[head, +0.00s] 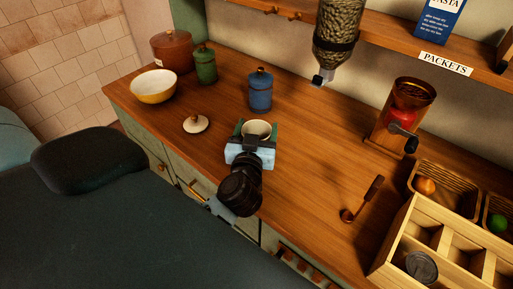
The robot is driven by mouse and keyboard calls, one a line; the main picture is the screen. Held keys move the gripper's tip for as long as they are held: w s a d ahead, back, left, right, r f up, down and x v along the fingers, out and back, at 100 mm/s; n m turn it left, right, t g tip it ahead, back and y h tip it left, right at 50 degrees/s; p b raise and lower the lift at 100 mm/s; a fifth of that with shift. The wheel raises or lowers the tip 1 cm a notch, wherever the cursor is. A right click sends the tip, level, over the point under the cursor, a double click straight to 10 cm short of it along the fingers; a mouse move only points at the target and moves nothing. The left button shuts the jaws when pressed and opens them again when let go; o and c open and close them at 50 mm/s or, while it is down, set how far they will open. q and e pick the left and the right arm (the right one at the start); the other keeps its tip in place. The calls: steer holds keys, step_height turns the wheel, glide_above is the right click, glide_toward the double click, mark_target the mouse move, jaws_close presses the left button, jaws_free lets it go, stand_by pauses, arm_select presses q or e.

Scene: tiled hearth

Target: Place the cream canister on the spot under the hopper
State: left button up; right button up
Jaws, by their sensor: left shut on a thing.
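The cream canister (258,127) stands at the middle front of the counter in the head view, without a lid, its round mouth facing up. My left gripper (256,137) is shut on it and hides most of its body. I cannot tell whether its base touches the counter. The hopper (338,30), full of beans or grains, hangs at the top right of the canister, its dark spout pointing down. The counter below the spout is bare, and I see no clear mark there. My right gripper is not in view.
A cream lid with a knob (195,124) lies left of the canister. A blue canister (260,89) stands just behind it. A yellow bowl (153,86), green canister (205,64) and brown pot (171,51) stand back left. A grinder (399,116), scoop (364,199) and wooden crate (396,243) stand right.

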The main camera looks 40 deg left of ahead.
arm_select(q)
steer(key=shift+c, duration=0.9)
steer(key=shift+r, duration=0.15)
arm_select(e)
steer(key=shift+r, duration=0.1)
